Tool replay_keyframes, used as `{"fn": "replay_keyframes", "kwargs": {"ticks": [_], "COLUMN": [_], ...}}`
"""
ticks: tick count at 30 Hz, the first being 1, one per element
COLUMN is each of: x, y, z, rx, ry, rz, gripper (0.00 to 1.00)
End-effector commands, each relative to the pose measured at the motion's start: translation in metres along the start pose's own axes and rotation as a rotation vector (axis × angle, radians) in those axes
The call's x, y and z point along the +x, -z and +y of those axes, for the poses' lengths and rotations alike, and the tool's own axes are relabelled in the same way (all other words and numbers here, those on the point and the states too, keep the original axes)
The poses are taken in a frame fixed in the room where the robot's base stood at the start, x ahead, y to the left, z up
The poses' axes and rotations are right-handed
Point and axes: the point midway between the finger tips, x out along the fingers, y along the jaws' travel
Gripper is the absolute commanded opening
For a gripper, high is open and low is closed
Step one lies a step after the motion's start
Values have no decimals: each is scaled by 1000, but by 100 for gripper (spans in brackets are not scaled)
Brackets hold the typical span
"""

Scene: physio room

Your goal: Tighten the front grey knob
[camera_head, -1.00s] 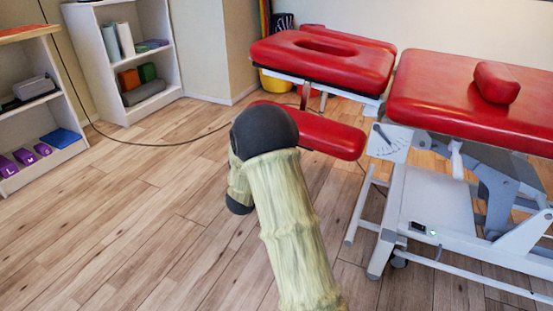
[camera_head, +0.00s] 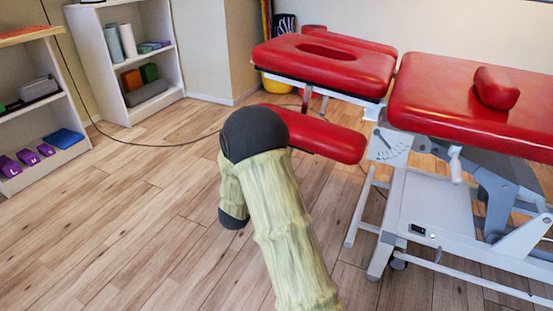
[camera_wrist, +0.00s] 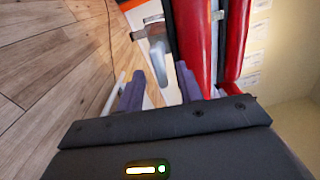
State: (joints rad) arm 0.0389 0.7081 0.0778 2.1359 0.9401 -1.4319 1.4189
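The red treatment table (camera_head: 490,105) stands at the right. A grey-white knob or handle (camera_head: 455,164) hangs under its front edge, right of a white plate with scale marks (camera_head: 388,147). In the wrist view a grey knob-like part (camera_wrist: 157,58) hangs beyond the fingertips, near the red cushions (camera_wrist: 190,35); I cannot tell for sure that it is the same knob. My gripper (camera_wrist: 159,82) is open, its two dark fingers apart with nothing visibly held. In the head view my gripper is hidden behind my arm.
The table's white base frame (camera_head: 385,240) stands on the wooden floor. The red headrest section (camera_head: 335,60) and a lower red cushion (camera_head: 325,137) lie beyond my arm. White shelves (camera_head: 130,60) stand at the left. The floor at left is clear, crossed by a black cable.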

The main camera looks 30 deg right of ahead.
Motion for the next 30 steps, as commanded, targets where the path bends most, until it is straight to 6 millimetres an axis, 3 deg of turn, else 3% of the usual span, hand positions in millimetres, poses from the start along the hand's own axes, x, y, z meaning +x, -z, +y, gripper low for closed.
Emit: {"fn": "replay_keyframes", "kwargs": {"ticks": [18,23,30], "x": [-120,-132,-133], "y": [-1,0,0], "z": [-1,0,1], "rx": [-3,-2,-1], "ry": [-4,-2,-2], "rz": [-3,-1,-1], "gripper": [36,36,36]}}
